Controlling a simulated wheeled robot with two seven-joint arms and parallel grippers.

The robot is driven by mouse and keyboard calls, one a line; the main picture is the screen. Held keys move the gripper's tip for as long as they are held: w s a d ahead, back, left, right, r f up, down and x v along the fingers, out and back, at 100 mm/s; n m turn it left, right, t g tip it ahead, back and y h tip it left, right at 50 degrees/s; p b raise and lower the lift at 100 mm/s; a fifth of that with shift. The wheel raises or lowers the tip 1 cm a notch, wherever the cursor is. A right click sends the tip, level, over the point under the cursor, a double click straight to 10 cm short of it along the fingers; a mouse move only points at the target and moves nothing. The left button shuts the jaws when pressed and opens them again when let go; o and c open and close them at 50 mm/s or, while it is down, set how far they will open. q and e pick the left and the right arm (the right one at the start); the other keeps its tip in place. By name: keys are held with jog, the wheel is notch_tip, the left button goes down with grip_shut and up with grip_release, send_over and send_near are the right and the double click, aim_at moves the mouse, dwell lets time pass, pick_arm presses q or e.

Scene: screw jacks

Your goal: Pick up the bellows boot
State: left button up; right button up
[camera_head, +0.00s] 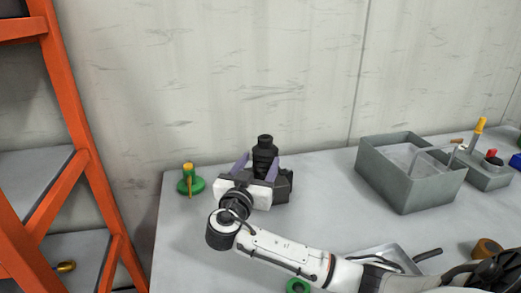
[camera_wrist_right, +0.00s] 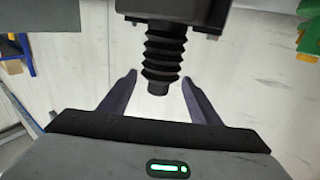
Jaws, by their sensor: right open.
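The bellows boot (camera_head: 265,155) is a black ribbed piece standing upright at the back of the table, on a dark block (camera_head: 284,186). In the right wrist view the boot (camera_wrist_right: 163,52) shows with its narrow end between the fingertips. My right gripper (camera_head: 256,166) is open, with one purple finger on each side of the boot. In the wrist view a gap shows between the boot and each fingertip of the gripper (camera_wrist_right: 159,77). The boot's lower part is partly hidden by the gripper in the head view. My left gripper is not in view.
A green base with a yellow post (camera_head: 188,180) stands left of the gripper. A grey bin (camera_head: 405,190) stands to the right, with a grey box holding coloured-handled items (camera_head: 488,175) beyond it. A green ring (camera_head: 297,286) lies near the front. An orange rack (camera_head: 75,125) stands left of the table.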

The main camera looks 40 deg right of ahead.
aim_at(263, 153)
jog(key=x, duration=0.6)
jog(key=shift+w+d+r+p, duration=0.15)
jog(key=shift+w+d+p, duration=0.1)
jog(key=shift+p, duration=0.1)
jog(key=c, duration=1.1)
jog(key=shift+c, duration=0.5)
jog(key=shift+r, duration=0.15)
